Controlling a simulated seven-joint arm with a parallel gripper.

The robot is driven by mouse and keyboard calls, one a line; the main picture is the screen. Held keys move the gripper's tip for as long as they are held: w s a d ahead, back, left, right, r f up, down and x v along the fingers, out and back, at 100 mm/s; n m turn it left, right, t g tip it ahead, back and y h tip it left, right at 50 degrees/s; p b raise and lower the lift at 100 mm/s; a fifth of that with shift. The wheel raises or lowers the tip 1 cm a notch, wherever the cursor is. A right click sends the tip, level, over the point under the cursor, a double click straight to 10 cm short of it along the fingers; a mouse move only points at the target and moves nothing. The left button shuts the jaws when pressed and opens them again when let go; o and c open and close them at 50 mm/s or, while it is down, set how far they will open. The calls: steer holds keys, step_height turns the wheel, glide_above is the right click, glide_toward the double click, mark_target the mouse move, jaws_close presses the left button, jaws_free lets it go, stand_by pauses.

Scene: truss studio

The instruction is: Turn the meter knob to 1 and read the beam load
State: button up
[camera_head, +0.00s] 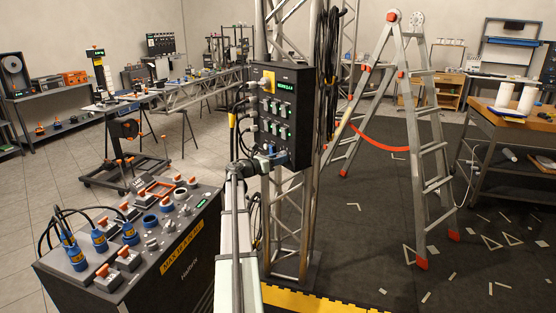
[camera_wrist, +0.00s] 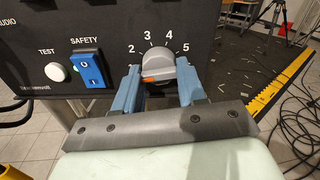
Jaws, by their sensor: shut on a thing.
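The black meter box (camera_head: 291,150) is mounted on the upright truss in the head view. Its small green display (camera_head: 288,86) is lit, but the digits are too small to read. In the wrist view the grey meter knob (camera_wrist: 175,68) has an orange mark at its lower left.
A blue SAFETY switch (camera_wrist: 89,69) and a white TEST button (camera_wrist: 57,72) sit left of the knob. Cables run beside the truss (camera_head: 287,225). A control desk (camera_head: 125,275) stands at lower left and a ladder (camera_head: 425,170) at right.

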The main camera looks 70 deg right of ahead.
stand_by(0.3)
steer(key=o, duration=1.1)
steer(key=shift+c, duration=0.2)
steer(key=v, duration=1.3)
steer(key=shift+w+a, duration=0.2)
steer(key=shift+a, duration=0.15)
